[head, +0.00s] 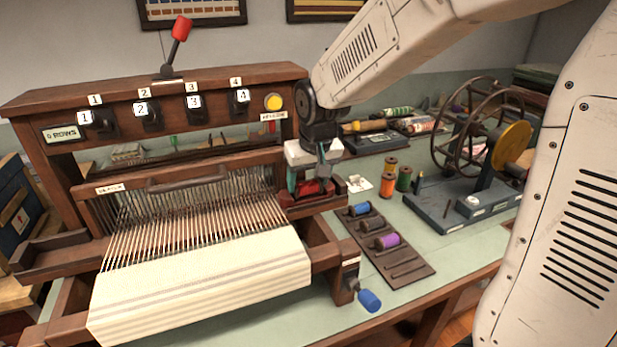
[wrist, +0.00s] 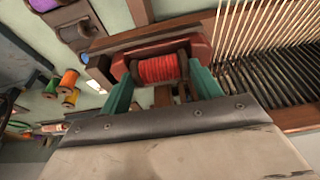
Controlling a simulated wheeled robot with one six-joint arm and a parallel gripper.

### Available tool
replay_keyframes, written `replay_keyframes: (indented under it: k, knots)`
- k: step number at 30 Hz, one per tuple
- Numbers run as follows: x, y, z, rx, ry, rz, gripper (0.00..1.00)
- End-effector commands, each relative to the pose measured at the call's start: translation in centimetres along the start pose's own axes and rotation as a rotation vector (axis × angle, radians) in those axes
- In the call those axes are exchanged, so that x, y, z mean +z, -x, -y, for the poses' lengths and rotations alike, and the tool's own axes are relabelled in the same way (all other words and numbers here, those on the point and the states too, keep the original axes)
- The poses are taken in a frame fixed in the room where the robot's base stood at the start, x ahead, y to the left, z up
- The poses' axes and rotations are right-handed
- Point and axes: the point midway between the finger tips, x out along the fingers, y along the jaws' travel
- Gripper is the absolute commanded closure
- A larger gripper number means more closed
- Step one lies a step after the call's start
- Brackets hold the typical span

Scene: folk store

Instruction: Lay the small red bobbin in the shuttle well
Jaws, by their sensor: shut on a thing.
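The small red bobbin (wrist: 158,68) is between the green fingers of my gripper (wrist: 162,82) in the wrist view. It lies crosswise, framed by the dark red shuttle (wrist: 198,43), whose ends curve around it. I cannot tell whether it touches the bottom of the well or hangs just above it. In the head view my gripper (head: 310,181) points down at the right end of the loom. The red bobbin (head: 312,188) shows only partly there, and the fingers hide much of the shuttle.
The loom's warp threads (head: 190,215) are beside my gripper. A dark rack (head: 407,262) holds blue, grey and purple bobbins. Orange (head: 388,183) and green (head: 404,179) spools stand behind it. A bobbin winder (head: 470,200) is at the right. A blue-handled crank (head: 370,300) sticks out in front.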

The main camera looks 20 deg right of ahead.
Motion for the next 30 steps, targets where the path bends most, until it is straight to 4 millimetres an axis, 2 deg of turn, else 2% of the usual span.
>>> replay_keyframes:
  k: [5, 6, 8, 18, 30]
  knots:
    - [0.0, 0.0, 0.0, 0.0, 0.0, 0.0, 0.59]
    - [0.0, 0.0, 0.0, 0.0, 0.0, 0.0, 0.26]
    - [0.0, 0.0, 0.0, 0.0, 0.0, 0.0, 0.11]
    - [-0.1, 0.5, 0.0, 0.0, 0.0, -0.003, 0.11]
    - [-0.1, 6.6, 0.0, 0.0, 0.0, -0.004, 0.11]
